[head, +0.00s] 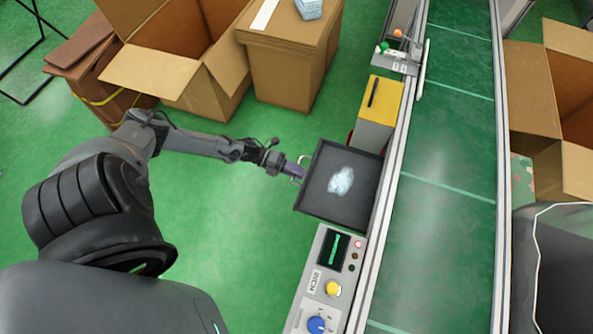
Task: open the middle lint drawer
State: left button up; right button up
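A dark grey lint drawer (318,204) stands out to the left from the side of the conveyor line, with its open top facing up. A pale bluish-white clump of lint (341,181) lies inside it. A light metal handle (299,180) is on the drawer's left front. My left gripper (296,171), with purple fingers, is at this handle and looks closed around it; the fingertips are small and partly hidden. I see no other drawer from above, so I cannot tell its level. My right gripper is not in view.
A control panel (322,280) with a screen, yellow button and blue knob adjoins the drawer's near side. A yellow-topped box (384,98) stands beyond it. The green conveyor belt (445,200) runs along the right. Cardboard boxes (285,75) stand behind; green floor (230,230) is clear at left.

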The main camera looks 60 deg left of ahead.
pick_arm(q)
jog(key=shift+s+a+r, duration=0.15)
jog(key=shift+s+a, duration=0.1)
jog(key=shift+a, duration=0.05)
pick_arm(e)
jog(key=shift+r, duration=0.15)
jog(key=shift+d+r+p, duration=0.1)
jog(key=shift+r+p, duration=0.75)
jog(key=shift+p, duration=0.15)
pick_arm(q)
jog(key=v, duration=1)
